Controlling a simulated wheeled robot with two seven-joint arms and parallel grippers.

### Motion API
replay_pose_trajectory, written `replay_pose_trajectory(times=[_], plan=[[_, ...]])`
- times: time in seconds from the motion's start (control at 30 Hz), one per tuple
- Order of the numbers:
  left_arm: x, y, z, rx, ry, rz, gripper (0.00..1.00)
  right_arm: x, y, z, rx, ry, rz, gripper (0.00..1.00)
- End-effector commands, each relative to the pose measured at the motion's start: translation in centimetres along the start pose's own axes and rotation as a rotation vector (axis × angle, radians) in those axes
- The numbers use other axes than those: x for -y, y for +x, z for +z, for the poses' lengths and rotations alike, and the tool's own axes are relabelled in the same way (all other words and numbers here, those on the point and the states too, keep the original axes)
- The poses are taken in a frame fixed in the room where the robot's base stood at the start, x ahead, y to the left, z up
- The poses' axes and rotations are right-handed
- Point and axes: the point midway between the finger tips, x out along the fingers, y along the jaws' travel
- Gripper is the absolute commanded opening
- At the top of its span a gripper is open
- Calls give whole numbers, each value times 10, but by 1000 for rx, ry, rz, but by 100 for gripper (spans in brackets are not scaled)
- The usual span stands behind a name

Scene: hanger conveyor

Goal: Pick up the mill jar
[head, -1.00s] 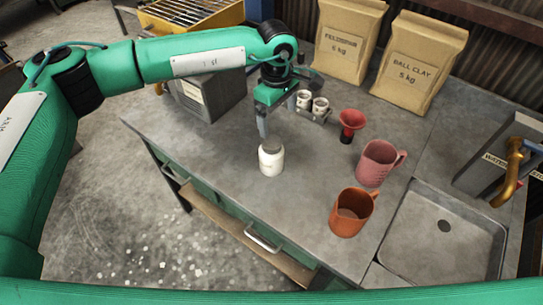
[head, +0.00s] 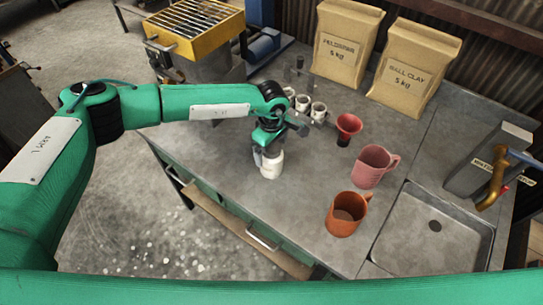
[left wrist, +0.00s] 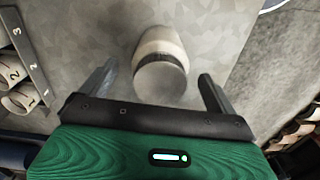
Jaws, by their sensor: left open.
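The mill jar (head: 271,164) is a white jar with a grey lid, standing upright on the workbench (head: 300,205) near its front left edge. In the left wrist view the jar (left wrist: 160,47) shows beyond the fingers, its grey lid facing the camera. My left gripper (head: 266,153) is over the jar in the head view. In the left wrist view my gripper (left wrist: 158,92) is open, with one finger to each side of the lid, and the lid lies about midway. I see no contact. My right gripper is not in view.
Small numbered white cups (head: 303,104) stand in a rack behind the jar. A red funnel (head: 347,127), a pink jug (head: 372,165) and an orange jug (head: 346,214) stand to the right, near a sink (head: 436,235). Two paper bags (head: 343,42) stand at the back.

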Motion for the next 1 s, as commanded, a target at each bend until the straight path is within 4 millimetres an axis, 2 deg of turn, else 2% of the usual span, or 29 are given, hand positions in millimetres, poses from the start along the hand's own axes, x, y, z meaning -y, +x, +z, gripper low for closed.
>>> replay_pose_trajectory(times=[0.03, 0.2, 0.43, 0.7, 0.8, 1.0], plan=[[0, 4, 0, 0, -2, -3, 93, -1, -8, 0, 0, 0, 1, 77], [0, 20, 0, 0, 0, -1, 93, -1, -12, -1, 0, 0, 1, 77], [0, 22, 0, 0, 0, 0, 91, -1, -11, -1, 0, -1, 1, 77], [0, 22, 0, 0, 0, 0, 38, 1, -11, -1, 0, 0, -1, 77], [-1, 20, 0, 0, 0, 2, 21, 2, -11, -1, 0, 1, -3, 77], [-1, 20, 0, 0, -1, 3, 21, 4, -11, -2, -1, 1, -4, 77]])
